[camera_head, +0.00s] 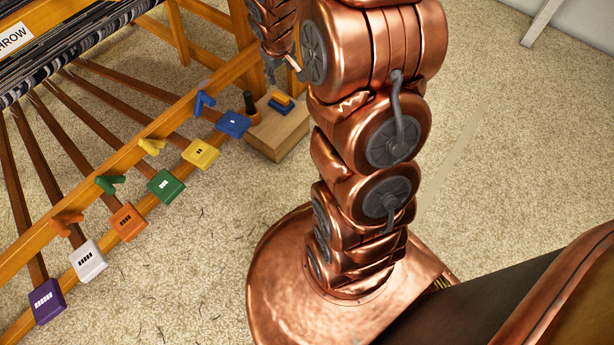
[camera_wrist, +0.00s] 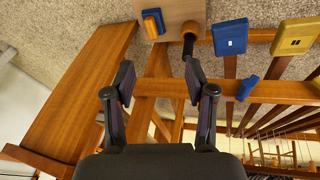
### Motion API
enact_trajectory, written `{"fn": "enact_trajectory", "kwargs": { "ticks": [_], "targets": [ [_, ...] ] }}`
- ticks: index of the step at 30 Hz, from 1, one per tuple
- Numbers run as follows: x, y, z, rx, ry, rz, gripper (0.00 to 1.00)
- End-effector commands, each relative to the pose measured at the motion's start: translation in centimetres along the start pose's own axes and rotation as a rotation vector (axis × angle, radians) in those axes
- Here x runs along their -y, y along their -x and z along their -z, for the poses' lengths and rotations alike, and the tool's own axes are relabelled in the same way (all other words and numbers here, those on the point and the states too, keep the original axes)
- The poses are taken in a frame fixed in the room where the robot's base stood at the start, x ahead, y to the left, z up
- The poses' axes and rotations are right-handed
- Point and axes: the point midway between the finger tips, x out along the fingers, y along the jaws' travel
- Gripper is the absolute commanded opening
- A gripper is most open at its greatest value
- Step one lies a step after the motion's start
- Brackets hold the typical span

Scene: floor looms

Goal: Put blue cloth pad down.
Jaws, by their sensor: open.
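A small blue pad (camera_head: 277,108), which I take for the cloth pad, lies on top of a pale wooden block (camera_head: 280,132) on the carpet beside the loom. A yellow-orange piece lies on the pad. In the wrist view the blue pad (camera_wrist: 159,17) and the orange piece (camera_wrist: 151,27) are at the top, on the block (camera_wrist: 184,10). My gripper (camera_wrist: 160,82) is open, with nothing between its fingers, and apart from the pad.
A dark-handled tool (camera_head: 250,103) stands at the block's left side. The loom's wooden beam (camera_head: 150,135) and several coloured treadles, including a blue one (camera_head: 233,124) and a yellow one (camera_head: 201,153), lie to the left. Carpet on the right (camera_head: 520,130) is clear.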

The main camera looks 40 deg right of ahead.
Motion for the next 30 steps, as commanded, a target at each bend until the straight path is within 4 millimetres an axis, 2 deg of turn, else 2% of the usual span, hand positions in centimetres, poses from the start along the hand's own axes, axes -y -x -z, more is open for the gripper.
{"fn": "enact_trajectory", "kwargs": {
  "ticks": [1, 11, 21, 25, 30],
  "targets": [
    [0.9, 1.7, -1.0, 0.026, -0.003, 0.004, 0.56],
    [7.4, 10.6, -10.5, 0.248, -0.028, 0.065, 0.56],
    [13.8, 18.9, -22.0, 0.474, -0.027, 0.162, 0.56],
    [15.5, 21.1, -25.6, 0.544, -0.019, 0.197, 0.56],
    [16.6, 22.6, -27.9, 0.589, -0.013, 0.221, 0.56]
  ]
}}
